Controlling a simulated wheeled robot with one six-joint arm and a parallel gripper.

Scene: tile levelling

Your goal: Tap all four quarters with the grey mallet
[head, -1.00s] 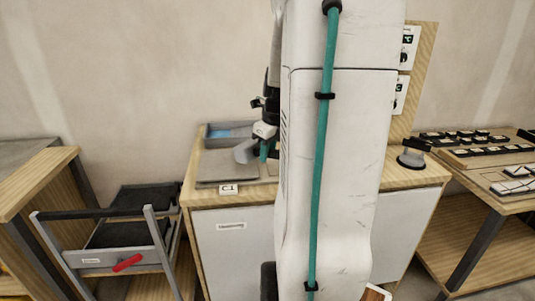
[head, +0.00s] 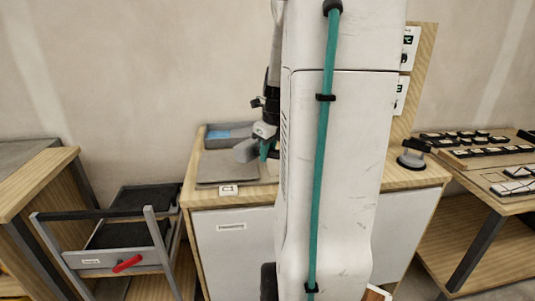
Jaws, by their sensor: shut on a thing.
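My gripper (head: 265,134) is above the left part of the wooden bench, partly hidden by my own arm. It is shut on the grey mallet (head: 246,150), whose grey head shows just left of the fingers. A grey slab (head: 220,172) lies flat on the bench below and left of the mallet head. Whether the head touches the slab cannot be told. Part of the bench is hidden behind my arm, so the quarters cannot be made out separately.
A grey tray with a blue item (head: 218,133) sits at the bench's back left. A suction lifter (head: 412,155) stands on the bench's right side. A table with several tiles (head: 480,150) is at the right.

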